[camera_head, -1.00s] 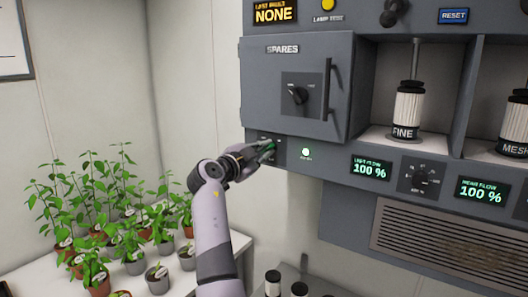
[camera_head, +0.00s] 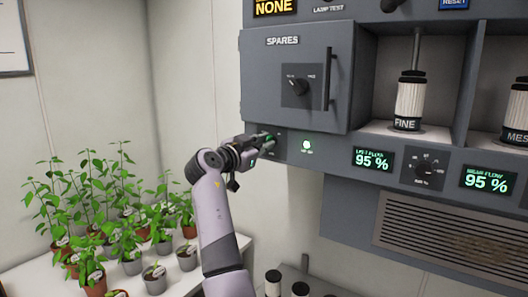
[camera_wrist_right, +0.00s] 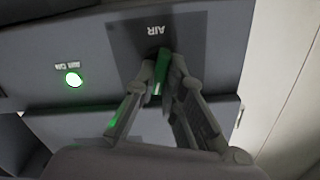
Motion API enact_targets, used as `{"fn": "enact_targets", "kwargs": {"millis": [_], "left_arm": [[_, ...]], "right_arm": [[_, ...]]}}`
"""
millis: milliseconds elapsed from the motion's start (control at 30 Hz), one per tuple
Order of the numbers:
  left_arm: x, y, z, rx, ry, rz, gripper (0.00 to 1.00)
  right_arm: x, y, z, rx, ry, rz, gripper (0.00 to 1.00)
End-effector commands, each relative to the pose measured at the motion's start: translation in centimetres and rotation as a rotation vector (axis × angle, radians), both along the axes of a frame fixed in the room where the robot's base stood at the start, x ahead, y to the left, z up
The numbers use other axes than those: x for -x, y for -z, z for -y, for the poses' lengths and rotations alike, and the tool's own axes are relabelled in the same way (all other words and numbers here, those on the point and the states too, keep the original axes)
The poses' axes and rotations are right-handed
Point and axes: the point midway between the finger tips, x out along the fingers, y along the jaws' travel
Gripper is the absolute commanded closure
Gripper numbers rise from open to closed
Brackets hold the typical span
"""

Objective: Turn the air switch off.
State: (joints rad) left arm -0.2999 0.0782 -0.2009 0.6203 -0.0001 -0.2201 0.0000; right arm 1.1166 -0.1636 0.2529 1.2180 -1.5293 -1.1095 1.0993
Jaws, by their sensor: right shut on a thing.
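The air switch shows in the right wrist view as a green lever (camera_wrist_right: 160,76) on a dark plate, under an upside-down AIR label. My right gripper (camera_wrist_right: 168,78) is shut on this lever, with one finger on each side. In the head view the right gripper (camera_head: 268,142) is at the panel strip below the SPARES door and hides most of the switch. A lit green lamp (camera_head: 306,145) is just right of it. It also shows in the wrist view (camera_wrist_right: 73,79). My left gripper is not in view.
The SPARES door (camera_head: 296,80) with its knob and bar handle is shut above the gripper. The left flow display (camera_head: 373,159) and the right one (camera_head: 488,180) read 95 %. A FINE filter (camera_head: 409,101) stands in a bay. Potted plants (camera_head: 110,225) fill the table at left.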

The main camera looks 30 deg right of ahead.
Motion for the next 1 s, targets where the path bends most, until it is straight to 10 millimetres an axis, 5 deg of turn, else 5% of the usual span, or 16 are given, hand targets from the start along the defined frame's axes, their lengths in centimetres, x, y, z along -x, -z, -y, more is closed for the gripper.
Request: {"fn": "enact_targets", "kwargs": {"millis": [1000], "left_arm": [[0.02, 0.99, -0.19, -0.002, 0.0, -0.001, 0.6]], "right_arm": [[-0.2, 0.1, -0.07, 0.354, -0.001, -0.861, 1.0]]}}
